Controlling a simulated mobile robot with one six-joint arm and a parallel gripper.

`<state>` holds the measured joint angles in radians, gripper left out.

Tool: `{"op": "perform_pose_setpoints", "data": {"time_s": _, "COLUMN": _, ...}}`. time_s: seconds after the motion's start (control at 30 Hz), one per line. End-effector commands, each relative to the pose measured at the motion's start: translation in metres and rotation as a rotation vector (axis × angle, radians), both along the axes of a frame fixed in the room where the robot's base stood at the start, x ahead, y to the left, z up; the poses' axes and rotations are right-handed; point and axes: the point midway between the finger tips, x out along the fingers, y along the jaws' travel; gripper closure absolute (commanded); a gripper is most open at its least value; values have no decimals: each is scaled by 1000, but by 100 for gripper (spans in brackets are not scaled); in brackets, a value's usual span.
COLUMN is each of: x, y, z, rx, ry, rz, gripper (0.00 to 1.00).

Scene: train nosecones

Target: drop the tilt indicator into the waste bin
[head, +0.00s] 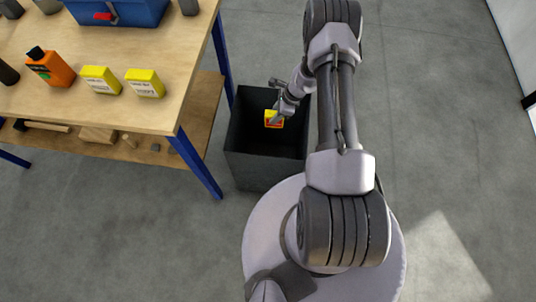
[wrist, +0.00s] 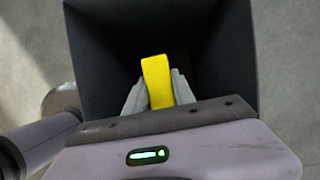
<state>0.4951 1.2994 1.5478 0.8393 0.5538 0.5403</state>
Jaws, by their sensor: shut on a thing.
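The tilt indicator, a small yellow block with an orange-red face in the head view (head: 272,120), is held in my gripper (head: 278,114). In the wrist view the yellow tilt indicator (wrist: 156,78) stands between the two grey fingers of my gripper (wrist: 158,95), which are shut on it. The waste bin (head: 262,172) is a dark, open-topped box on the floor beside the workbench. My gripper and the tilt indicator are over the bin's opening. Its dark inner walls (wrist: 103,48) surround them in the wrist view. The bin's floor is too dark to make out.
A wooden workbench (head: 130,112) with blue legs stands left of the bin. It bears two yellow boxes (head: 101,80) (head: 145,83), an orange bottle (head: 50,67) and a blue toolbox (head: 118,12). A lower shelf (head: 195,142) lies close to the bin. The floor at right is clear.

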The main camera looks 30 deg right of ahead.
Motion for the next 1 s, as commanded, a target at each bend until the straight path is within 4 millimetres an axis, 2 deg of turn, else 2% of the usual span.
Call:
{"op": "perform_pose_setpoints", "data": {"time_s": 0.1, "x": 0, "y": 0, "z": 2, "rx": 0, "ry": 0, "rz": 0, "gripper": 100}}
{"op": "perform_pose_setpoints", "data": {"time_s": 0.13, "x": 0, "y": 0, "z": 2, "rx": 0, "ry": 0, "rz": 0, "gripper": 64}}
{"op": "perform_pose_setpoints", "data": {"time_s": 0.23, "x": 0, "y": 0, "z": 2, "rx": 0, "ry": 0, "rz": 0, "gripper": 44}}
{"op": "perform_pose_setpoints", "data": {"time_s": 0.5, "x": 0, "y": 0, "z": 2, "rx": 0, "ry": 0, "rz": 0, "gripper": 44}}
{"op": "perform_pose_setpoints", "data": {"time_s": 0.6, "x": -1, "y": -3, "z": 10, "rx": 0, "ry": 0, "rz": -1, "gripper": 44}}
{"op": "perform_pose_setpoints", "data": {"time_s": 0.67, "x": -3, "y": -7, "z": 24, "rx": -1, "ry": -1, "rz": -2, "gripper": 44}}
{"op": "perform_pose_setpoints", "data": {"time_s": 0.9, "x": -19, "y": -34, "z": 101, "rx": -1, "ry": -2, "rz": -1, "gripper": 44}}
{"op": "perform_pose_setpoints", "data": {"time_s": 1.0, "x": -24, "y": -44, "z": 128, "rx": -1, "ry": -2, "rz": -2, "gripper": 44}}
